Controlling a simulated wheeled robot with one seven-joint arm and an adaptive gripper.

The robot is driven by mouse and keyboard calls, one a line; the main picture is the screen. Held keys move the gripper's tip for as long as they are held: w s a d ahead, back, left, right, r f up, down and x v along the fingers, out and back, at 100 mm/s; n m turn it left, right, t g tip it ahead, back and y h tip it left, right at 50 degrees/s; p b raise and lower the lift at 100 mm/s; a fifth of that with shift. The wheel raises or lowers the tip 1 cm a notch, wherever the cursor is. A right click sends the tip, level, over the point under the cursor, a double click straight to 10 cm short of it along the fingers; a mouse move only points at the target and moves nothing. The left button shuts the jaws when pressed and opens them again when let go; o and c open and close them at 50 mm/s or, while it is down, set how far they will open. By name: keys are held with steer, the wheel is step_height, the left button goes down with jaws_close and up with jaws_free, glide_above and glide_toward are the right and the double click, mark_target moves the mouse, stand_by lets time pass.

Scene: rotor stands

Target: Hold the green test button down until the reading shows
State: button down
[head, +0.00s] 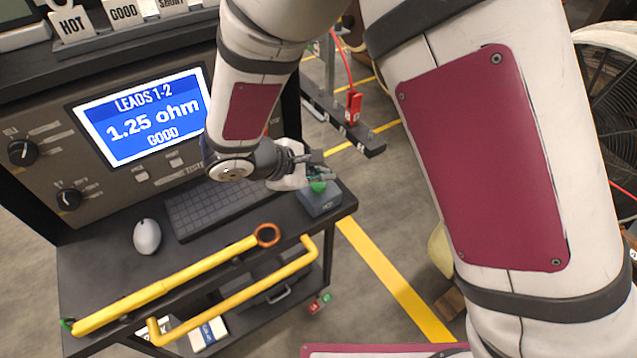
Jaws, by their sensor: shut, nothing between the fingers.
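The green test button (318,187) sits on top of a small dark box (320,203) at the right end of the cart's top. My gripper (318,176) is shut and empty, with its fingertips right at the button, partly covering it. I cannot tell from this view how far the button is pressed. The tester's screen (147,115) is lit blue and reads "LEADS 1-2", "1.25 ohm", "GOOD".
A keyboard (215,208), a white mouse (147,236) and a yellow tool with a copper-coloured ring (180,284) lie on the cart (110,262). A yellow handle (240,292) runs along its front. A red clip (354,106) is on a dark bar behind. A fan (612,95) stands far right.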

mark_target(321, 188)
stand_by(0.3)
steer(key=shift+r+p, duration=1.25)
steer(key=shift+r, duration=1.25)
steer(key=shift+d+r, duration=0.1)
steer(key=s+d+r+m+g+y, duration=0.1)
steer(key=s+d+r+m+g, duration=0.1)
steer(key=s+d+r+m, duration=0.35)
steer(key=s+d+r+m+g, duration=0.1)
steer(key=s+d+r+m, duration=0.15)
steer(key=d+r, duration=0.6)
steer(key=s+d+r+m+t+y, duration=0.1)
steer(key=s+d+r+m+y, duration=0.1)
steer(key=s, duration=0.5)
steer(key=s+d+r+m+y, duration=0.3)
steer(key=s+r+m+y, duration=0.1)
steer(key=s+m, duration=0.3)
steer(key=shift+d+t, duration=0.35)
steer(key=shift+t, duration=0.05)
